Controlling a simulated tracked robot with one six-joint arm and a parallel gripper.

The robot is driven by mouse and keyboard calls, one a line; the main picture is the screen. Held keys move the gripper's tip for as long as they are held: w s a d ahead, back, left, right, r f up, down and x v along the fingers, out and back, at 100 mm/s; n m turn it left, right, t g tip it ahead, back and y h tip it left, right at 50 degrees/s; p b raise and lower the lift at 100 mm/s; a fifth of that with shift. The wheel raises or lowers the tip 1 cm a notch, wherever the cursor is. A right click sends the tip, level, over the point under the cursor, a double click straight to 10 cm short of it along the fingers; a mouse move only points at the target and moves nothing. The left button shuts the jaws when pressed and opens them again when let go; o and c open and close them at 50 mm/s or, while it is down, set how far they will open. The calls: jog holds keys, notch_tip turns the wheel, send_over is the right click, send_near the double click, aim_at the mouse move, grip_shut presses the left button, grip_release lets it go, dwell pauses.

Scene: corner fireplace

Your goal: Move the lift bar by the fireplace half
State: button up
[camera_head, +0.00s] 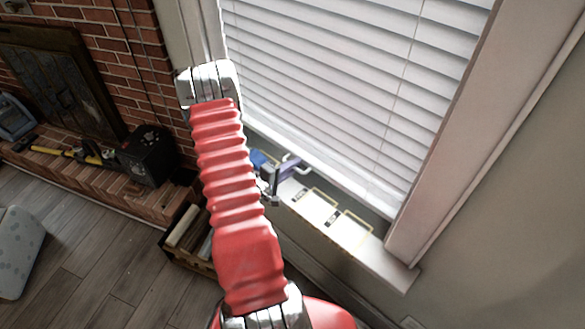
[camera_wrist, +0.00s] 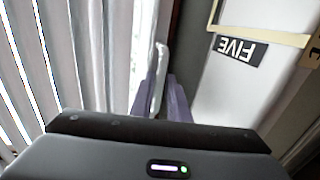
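A white slatted blind (camera_head: 340,80) hangs over the window, its bottom edge a little above the sill. In the wrist view its slats (camera_wrist: 60,55) fill the left side. A slim pale grey bar (camera_wrist: 160,75), which looks like the lift bar, shows at the blind's bottom edge. My gripper (camera_wrist: 163,92) has its two purple fingers close together on either side of this bar and looks shut on it.
A crate (camera_head: 190,240) stands on the floor below.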

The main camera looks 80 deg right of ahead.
grip_shut()
